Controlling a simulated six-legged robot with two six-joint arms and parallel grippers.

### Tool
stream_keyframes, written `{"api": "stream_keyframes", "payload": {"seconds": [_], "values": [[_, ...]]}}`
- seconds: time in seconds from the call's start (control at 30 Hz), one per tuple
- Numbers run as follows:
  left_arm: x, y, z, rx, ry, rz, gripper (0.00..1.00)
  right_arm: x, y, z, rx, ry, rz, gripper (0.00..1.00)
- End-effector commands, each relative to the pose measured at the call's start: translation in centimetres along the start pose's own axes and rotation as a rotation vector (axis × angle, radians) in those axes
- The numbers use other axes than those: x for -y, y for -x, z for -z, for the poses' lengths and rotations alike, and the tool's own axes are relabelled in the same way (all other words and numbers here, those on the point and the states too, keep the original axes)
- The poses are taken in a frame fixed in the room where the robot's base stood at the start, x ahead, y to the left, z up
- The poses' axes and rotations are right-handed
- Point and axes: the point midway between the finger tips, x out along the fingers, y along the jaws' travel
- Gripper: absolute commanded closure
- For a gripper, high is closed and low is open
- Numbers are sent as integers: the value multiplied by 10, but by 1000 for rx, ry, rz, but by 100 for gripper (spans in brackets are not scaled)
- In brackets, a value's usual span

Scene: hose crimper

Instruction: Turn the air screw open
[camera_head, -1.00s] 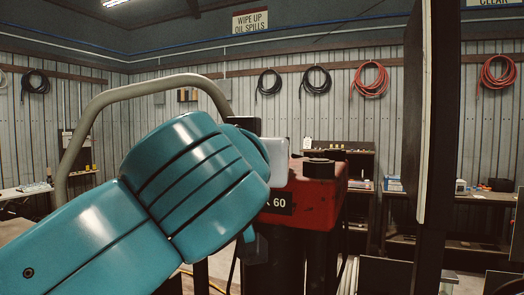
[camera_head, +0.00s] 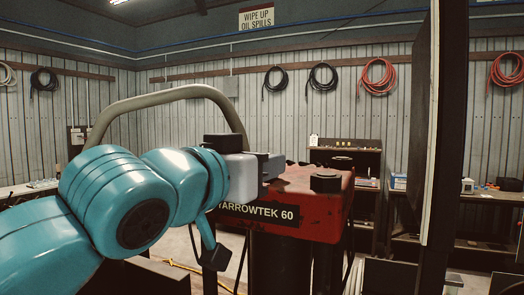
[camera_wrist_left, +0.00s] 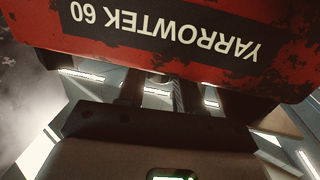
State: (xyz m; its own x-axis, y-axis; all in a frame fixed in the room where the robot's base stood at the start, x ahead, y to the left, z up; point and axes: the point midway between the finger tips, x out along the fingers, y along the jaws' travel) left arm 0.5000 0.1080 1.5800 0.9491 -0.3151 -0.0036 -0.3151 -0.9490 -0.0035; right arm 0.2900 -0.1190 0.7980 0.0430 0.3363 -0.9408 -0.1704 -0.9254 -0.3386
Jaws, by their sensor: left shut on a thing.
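The red crimper head (camera_head: 310,207), labelled YARROWTEK 60, stands in the middle of the head view, its paint worn. My left gripper (camera_head: 270,166) reaches the left end of its top, with grey jaws beside a small dark part there. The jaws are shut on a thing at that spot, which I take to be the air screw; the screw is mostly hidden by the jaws. In the left wrist view the red body (camera_wrist_left: 270,55) and its upside-down label fill the top, with dark fingers (camera_wrist_left: 155,92) below it. My right gripper is not in view.
A black bolt cap (camera_head: 326,180) sits on top of the red head. A curved grey tube (camera_head: 165,92) arches behind my left arm. A tall dark panel (camera_head: 436,140) stands close at right. Workbenches and hanging hoses line the back wall.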

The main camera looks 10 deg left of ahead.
Motion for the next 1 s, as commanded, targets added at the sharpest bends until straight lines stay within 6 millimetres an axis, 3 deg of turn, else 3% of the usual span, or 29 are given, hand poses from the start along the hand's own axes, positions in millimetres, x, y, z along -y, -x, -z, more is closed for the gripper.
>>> {"api": "stream_keyframes", "payload": {"seconds": [0.4,0.43,0.5,0.83,1.0], "values": [[1,1,1,-9,5,-24,95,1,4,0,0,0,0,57],[1,1,1,-9,5,-24,61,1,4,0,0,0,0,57],[1,1,1,-9,5,-24,40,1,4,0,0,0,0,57],[1,3,0,-7,5,-23,40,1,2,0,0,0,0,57],[1,27,-2,-11,5,-24,40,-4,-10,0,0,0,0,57]]}}
